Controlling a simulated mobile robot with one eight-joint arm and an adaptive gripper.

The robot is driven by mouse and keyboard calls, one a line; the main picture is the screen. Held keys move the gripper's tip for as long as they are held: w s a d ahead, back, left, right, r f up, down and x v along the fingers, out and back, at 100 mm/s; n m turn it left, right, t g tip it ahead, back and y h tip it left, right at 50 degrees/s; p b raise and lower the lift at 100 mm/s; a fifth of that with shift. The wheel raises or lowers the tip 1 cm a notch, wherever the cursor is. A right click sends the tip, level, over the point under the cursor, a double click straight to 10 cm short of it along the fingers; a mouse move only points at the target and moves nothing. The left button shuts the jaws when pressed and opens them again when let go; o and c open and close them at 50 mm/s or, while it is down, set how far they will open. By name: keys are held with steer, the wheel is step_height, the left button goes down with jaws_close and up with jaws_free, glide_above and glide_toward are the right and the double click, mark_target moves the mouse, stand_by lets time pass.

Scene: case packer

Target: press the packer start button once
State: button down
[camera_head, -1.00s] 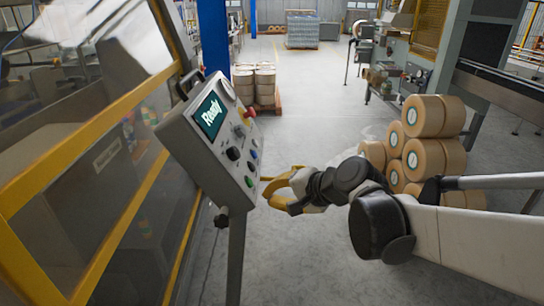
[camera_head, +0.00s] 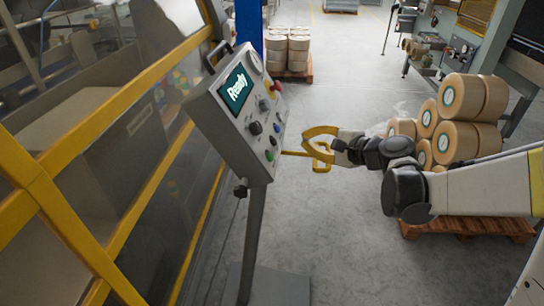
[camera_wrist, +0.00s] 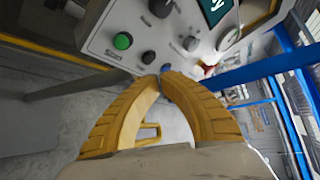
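The grey control panel (camera_head: 225,120) stands tilted on a post, its screen (camera_head: 236,88) reading "Ready". A green button (camera_head: 269,155) sits low on its face. In the wrist view the green button (camera_wrist: 123,41) is above and left of my fingertips, with a small label below it that seems to read "Start". My gripper (camera_head: 290,153) is to the right of the panel's lower part. In the wrist view the yellow fingers of my gripper (camera_wrist: 163,75) curve together at the tips, holding nothing. The tips overlap the panel's lower edge; I cannot tell whether they touch it.
The panel also carries black knobs (camera_head: 255,127), a blue button (camera_head: 277,128) and a red button (camera_head: 277,86). A yellow-framed machine guard (camera_head: 105,125) is at left. Stacked tan rolls (camera_head: 460,115) on a pallet (camera_head: 465,225) stand at right. The floor between is clear.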

mark_target(270, 157)
steer(key=shift+w+a+f+b, duration=0.1)
steer(key=shift+a+f+b, duration=0.5)
steer(key=shift+a, duration=0.6)
steer(key=shift+w+a+f+b, duration=0.15)
steer(key=shift+a+f+b, duration=0.25)
steer(key=shift+a+f, duration=0.6)
steer(key=shift+w+a+f+b, duration=0.1)
steer(key=shift+a+f+b, duration=0.4)
steer(key=shift+a, duration=0.9)
steer(key=shift+a, duration=0.1)
steer(key=shift+a+f+b, duration=0.2)
steer(key=shift+a+b, duration=0.1)
